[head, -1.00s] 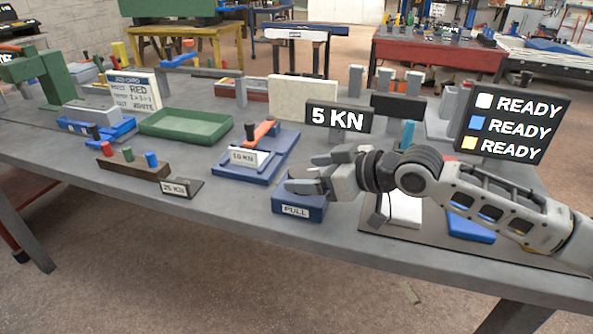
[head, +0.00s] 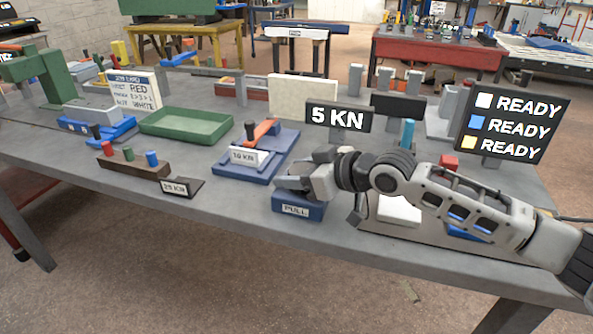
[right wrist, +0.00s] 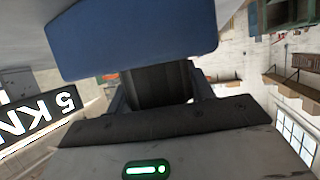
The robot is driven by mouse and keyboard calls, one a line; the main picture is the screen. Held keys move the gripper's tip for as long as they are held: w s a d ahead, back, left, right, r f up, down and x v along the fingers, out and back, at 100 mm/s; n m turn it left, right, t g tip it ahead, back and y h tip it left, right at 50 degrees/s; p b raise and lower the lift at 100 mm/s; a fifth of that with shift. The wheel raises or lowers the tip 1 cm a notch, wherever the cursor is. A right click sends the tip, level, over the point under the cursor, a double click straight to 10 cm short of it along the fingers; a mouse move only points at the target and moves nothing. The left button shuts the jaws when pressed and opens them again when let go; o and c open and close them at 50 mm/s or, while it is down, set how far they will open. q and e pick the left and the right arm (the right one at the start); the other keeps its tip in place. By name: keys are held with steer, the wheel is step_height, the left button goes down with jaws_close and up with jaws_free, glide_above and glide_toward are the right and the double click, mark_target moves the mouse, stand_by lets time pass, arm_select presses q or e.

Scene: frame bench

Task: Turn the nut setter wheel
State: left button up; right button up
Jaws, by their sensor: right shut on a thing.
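A blue block labelled PULL (head: 299,208) stands near the front edge of the bench, in front of the 5 KN sign (head: 339,118). My right gripper (head: 290,183) is right at the top of this block, its arm coming in from the right. In the right wrist view a blue body (right wrist: 135,38) fills the top, and a dark, round, ribbed piece (right wrist: 158,84) sits between the fingers, against the blue body. It looks like the setter wheel, and my gripper is shut on it. In the head view the gripper hides it. My left gripper is out of view.
A blue fixture with a 10 KN plate (head: 244,157) and an orange lever (head: 264,131) stands left of the gripper. Further left are a 25 KN plate (head: 182,188) and a green tray (head: 186,126). A READY board (head: 513,127) stands at right behind my arm.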

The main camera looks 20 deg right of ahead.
steer(key=shift+r+m+t+h+p, duration=0.3)
steer(key=shift+m+p, duration=0.1)
steer(key=shift+p, duration=0.85)
steer(key=shift+m+h+p, duration=0.3)
steer(key=shift+p, duration=0.4)
steer(key=shift+f+m+t+h+p, duration=0.1)
steer(key=shift+m+t+h+p, duration=0.4)
steer(key=shift+p, duration=0.35)
steer(key=shift+m+t+h+p, duration=0.3)
steer(key=shift+m+p, duration=0.05)
steer(key=shift+m, duration=0.05)
steer(key=shift+w+d+f+m+h+p, duration=0.1)
steer(key=shift+m+h+p, duration=0.05)
steer(key=shift+m+h, duration=0.2)
steer(key=shift+d+f+m+h+p, duration=0.1)
steer(key=shift+m+h+p, duration=0.05)
steer(key=shift+m+h, duration=0.15)
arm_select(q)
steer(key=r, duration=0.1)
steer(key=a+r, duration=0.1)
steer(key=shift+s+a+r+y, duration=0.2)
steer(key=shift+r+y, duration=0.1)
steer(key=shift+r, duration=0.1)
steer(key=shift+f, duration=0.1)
arm_select(e)
steer(key=o, duration=1)
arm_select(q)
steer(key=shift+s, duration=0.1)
arm_select(e)
steer(key=shift+d, duration=0.1)
